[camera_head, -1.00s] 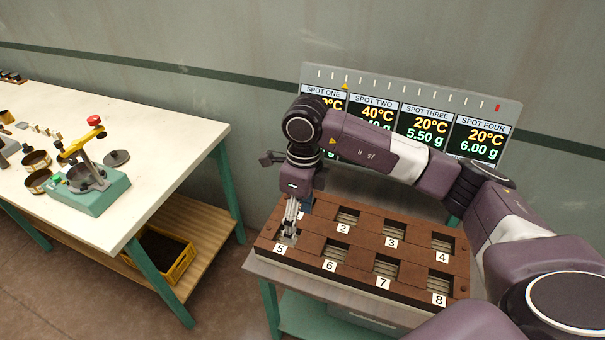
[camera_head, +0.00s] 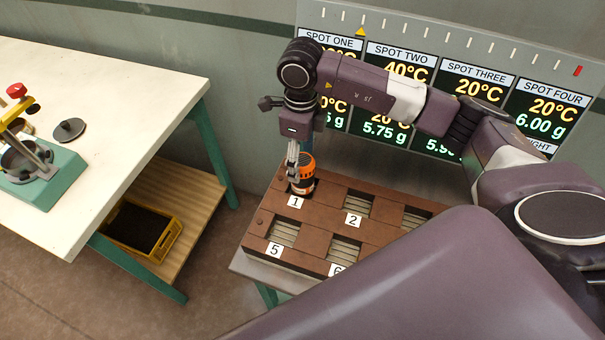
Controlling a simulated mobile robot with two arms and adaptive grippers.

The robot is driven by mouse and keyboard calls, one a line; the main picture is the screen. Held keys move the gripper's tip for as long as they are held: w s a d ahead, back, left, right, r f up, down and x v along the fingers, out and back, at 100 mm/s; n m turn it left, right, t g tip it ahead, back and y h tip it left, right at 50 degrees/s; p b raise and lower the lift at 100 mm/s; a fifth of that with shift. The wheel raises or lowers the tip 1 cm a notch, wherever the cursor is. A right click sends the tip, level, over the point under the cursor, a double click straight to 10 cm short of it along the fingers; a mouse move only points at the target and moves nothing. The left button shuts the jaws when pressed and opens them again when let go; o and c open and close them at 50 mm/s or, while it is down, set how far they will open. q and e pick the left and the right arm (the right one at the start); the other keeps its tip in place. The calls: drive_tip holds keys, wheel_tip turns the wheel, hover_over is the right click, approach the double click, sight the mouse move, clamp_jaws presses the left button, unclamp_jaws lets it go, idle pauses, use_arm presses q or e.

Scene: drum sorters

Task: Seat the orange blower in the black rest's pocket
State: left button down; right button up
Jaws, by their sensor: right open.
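The orange blower (camera_head: 306,172) stands roughly upright at the spot labelled 1 of the brown wooden block (camera_head: 312,227). A dark band shows around its foot; I cannot tell whether this is the black rest or the shaded hollow of spot 1. My right gripper (camera_head: 293,170) points down, open, with its fingers close beside the left of the blower. I cannot tell whether they touch it. My left gripper is not in view.
Pockets 2, 5 and 6 show slatted floors. A display board (camera_head: 440,75) stands behind the block. My own arm covers the block's right part. On the left is a white table (camera_head: 100,90) with a green device (camera_head: 45,180); a yellow crate (camera_head: 142,228) sits on its lower shelf.

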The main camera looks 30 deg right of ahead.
sight(304, 189)
drive_tip(key=f+p, duration=0.1)
drive_tip(key=f, duration=0.1)
drive_tip(key=s+f+p, duration=0.1)
drive_tip(key=f, duration=0.1)
drive_tip(key=shift+f, duration=0.25)
drive_tip(key=shift+w+f, duration=0.1)
drive_tip(key=shift+f, duration=0.2)
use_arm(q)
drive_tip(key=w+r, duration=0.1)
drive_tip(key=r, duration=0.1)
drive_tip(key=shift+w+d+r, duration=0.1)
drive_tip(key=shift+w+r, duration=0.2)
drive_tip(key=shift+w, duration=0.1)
use_arm(e)
drive_tip(key=shift+c, duration=0.6)
drive_tip(key=c, duration=1.5)
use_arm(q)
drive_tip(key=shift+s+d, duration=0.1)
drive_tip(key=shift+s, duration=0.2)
use_arm(e)
drive_tip(key=shift+r, duration=0.1)
clamp_jaws()
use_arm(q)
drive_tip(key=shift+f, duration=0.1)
use_arm(e)
drive_tip(key=shift+w+r, duration=0.1)
drive_tip(key=shift+r, duration=0.05)
